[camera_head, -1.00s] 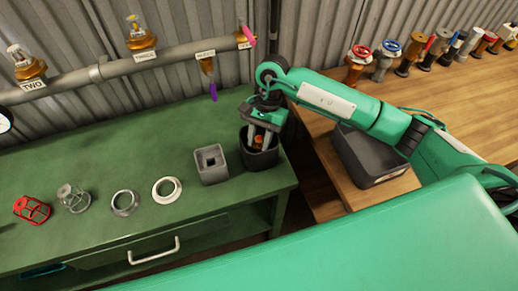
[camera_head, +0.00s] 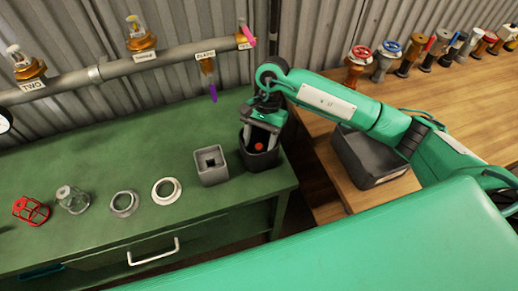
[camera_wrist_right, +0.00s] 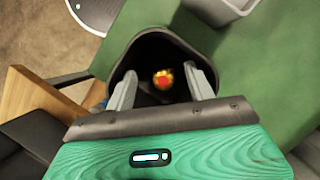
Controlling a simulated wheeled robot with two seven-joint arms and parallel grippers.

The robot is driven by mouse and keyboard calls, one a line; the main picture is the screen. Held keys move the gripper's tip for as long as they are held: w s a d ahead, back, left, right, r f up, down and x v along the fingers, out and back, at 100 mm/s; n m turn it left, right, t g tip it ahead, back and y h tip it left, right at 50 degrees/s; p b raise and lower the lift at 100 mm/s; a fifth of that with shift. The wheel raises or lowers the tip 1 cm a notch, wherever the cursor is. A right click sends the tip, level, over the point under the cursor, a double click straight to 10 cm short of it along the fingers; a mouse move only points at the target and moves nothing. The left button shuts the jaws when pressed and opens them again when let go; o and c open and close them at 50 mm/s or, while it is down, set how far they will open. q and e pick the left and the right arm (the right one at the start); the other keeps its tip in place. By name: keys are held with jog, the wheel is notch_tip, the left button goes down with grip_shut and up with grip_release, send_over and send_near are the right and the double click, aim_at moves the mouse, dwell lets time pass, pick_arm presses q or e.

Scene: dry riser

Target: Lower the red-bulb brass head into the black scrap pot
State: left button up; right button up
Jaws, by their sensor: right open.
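The black scrap pot (camera_head: 262,157) stands at the right end of the green bench, and its dark mouth also fills the middle of the right wrist view (camera_wrist_right: 143,52). The red-bulb brass head (camera_wrist_right: 163,77) lies inside the pot, its red bulb facing up; in the head view it shows as a small red spot (camera_head: 259,146). My right gripper (camera_wrist_right: 161,90) is open above the pot, one finger on either side of the head with clear gaps. My left gripper is not in view.
Two pale rings (camera_head: 167,190), a clear caged lamp (camera_head: 72,199) and a red cage (camera_head: 31,210) lie further left. The pipe (camera_head: 180,54) with labelled heads runs behind. A dark box (camera_head: 375,155) is right.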

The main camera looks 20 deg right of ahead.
jog(key=shift+w+d+r, duration=0.2)
jog(key=shift+w+r, duration=0.1)
jog(key=shift+r, duration=0.35)
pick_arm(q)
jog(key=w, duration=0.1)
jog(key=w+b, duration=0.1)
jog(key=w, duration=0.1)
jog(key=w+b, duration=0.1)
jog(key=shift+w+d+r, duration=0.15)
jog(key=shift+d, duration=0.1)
pick_arm(e)
jog(key=v, duration=1)
jog(key=shift+r, duration=0.3)
